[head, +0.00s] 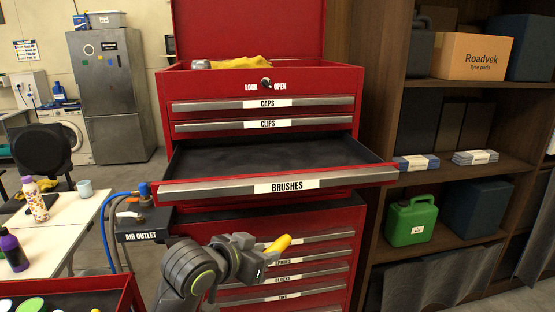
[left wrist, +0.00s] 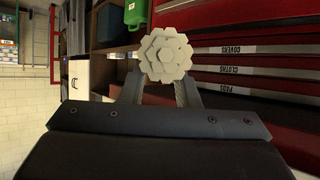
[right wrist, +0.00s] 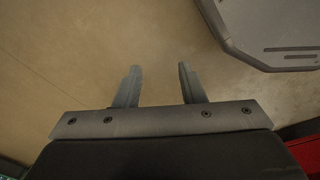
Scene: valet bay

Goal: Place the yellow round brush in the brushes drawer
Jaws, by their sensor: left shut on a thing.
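The yellow round brush (head: 283,243) shows in the head view at the end of my left gripper (head: 268,258), below and in front of the open drawer. In the left wrist view its pale, layered bristle head (left wrist: 165,55) sits between the two fingers, which are shut on it. The brushes drawer (head: 300,184) is pulled out of the red cabinet, and its dark floor looks empty. My right gripper (right wrist: 158,85) shows only in the right wrist view, with fingers apart and nothing between them, over bare floor.
The caps drawer (head: 225,106) and clips drawer (head: 225,126) above are shut. A blue hose and air outlet box (head: 142,229) stick out left of the cabinet. Shelves (head: 460,170) with a green can (head: 410,221) stand at right. A white table (head: 60,235) is at left.

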